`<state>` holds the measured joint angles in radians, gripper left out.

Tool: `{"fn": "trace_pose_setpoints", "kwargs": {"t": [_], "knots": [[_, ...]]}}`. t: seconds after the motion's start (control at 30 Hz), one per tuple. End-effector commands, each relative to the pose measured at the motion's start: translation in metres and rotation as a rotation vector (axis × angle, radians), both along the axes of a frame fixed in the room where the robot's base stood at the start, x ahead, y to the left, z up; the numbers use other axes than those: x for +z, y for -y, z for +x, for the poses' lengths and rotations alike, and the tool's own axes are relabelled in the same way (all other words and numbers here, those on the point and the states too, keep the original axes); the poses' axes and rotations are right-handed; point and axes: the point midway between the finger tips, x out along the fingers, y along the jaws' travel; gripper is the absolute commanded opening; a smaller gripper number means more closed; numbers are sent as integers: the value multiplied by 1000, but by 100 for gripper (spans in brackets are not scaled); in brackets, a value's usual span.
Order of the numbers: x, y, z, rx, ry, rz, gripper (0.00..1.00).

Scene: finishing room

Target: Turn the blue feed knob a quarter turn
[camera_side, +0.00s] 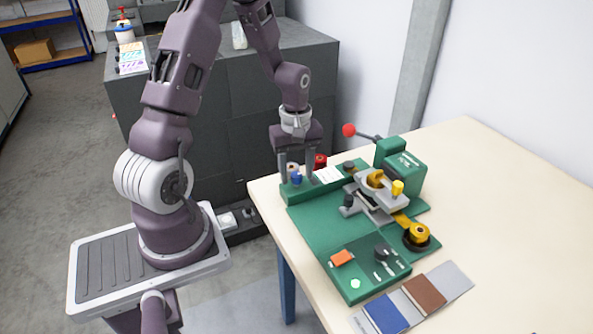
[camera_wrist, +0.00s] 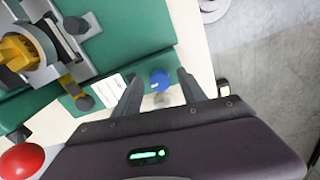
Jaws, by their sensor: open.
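The blue feed knob (camera_side: 297,179) is on the back left end of the green machine base (camera_side: 322,222). In the wrist view the blue knob (camera_wrist: 159,78) shows between my two fingers, with a gap on each side. My gripper (camera_side: 296,180) points down over it, open, with one finger to each side in the side view. In the wrist view my gripper (camera_wrist: 161,76) holds nothing. How far the fingertips reach down beside the knob is hard to tell. No mark showing the knob's angle is readable.
A red knob (camera_side: 320,160) and a white label (camera_side: 327,175) are close to the right. A lever with a red ball (camera_side: 349,130) sticks up behind.

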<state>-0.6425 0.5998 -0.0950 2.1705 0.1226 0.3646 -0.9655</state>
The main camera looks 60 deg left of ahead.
Motion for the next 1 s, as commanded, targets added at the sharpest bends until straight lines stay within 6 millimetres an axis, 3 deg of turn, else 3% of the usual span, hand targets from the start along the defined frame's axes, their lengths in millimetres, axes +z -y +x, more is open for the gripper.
{"fn": "trace_pose_setpoints", "kwargs": {"t": [0.13,0.17,0.4,0.77,1.0], "knots": [[0,0,0,-1,0,0,49],[0,0,0,-1,0,0,45],[1,0,0,-1,0,0,0],[1,0,0,-47,0,1,0],[1,0,0,-205,0,0,0]]}}
